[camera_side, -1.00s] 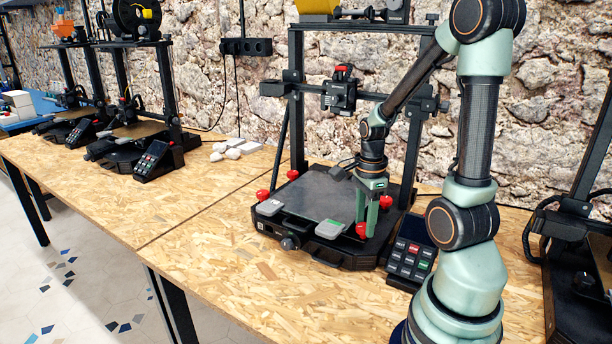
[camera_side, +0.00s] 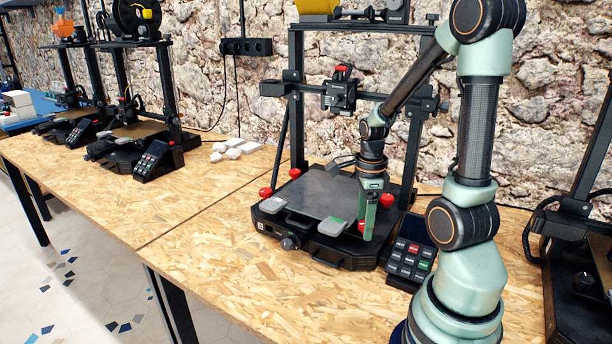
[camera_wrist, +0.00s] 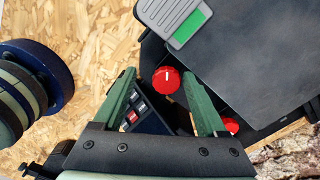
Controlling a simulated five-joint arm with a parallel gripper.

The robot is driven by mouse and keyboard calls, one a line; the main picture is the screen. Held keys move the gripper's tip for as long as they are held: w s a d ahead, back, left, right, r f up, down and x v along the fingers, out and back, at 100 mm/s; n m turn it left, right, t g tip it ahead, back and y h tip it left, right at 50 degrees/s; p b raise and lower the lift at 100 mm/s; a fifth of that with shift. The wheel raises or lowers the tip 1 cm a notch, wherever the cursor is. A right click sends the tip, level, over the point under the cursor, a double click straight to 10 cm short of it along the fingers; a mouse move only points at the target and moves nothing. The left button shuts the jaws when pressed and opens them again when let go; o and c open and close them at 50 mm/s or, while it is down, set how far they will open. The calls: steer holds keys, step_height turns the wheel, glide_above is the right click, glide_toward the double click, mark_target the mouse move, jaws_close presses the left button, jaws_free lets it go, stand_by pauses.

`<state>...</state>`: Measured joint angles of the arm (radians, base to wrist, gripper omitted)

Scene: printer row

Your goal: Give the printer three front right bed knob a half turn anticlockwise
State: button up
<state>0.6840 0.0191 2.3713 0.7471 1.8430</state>
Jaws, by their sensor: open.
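My gripper (camera_wrist: 159,75) is open, with one green finger on either side of the knob. In the side view my gripper (camera_side: 368,238) points straight down at the printer's front right corner. I cannot tell whether either finger touches the knob. The dark print bed (camera_side: 318,193) lies just left of my gripper.
A grey clip with a green patch (camera_wrist: 178,20) sits on the bed edge near the knob. Another red knob (camera_side: 386,202) is behind my gripper. A button panel (camera_side: 408,262) stands to the right. The table (camera_side: 215,250) is clear in front.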

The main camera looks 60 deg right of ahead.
steer(key=m, duration=0.5)
steer(key=shift+r+m, duration=0.3)
steer(key=shift+m, duration=0.4)
step_height(320, 180, up, 12)
steer(key=w+a+r+n+t, duration=0.1)
steer(key=w+r+n, duration=0.1)
steer(key=w+n, duration=1)
steer(key=w+a+r+n+t+h, duration=0.1)
steer(key=w+r+n+t, duration=0.1)
steer(key=w+n, duration=1)
steer(key=shift+a+r+n+t, duration=0.35)
steer(key=shift+r+n, duration=0.25)
steer(key=shift+n, duration=1.5)
steer(key=shift+w, duration=0.1)
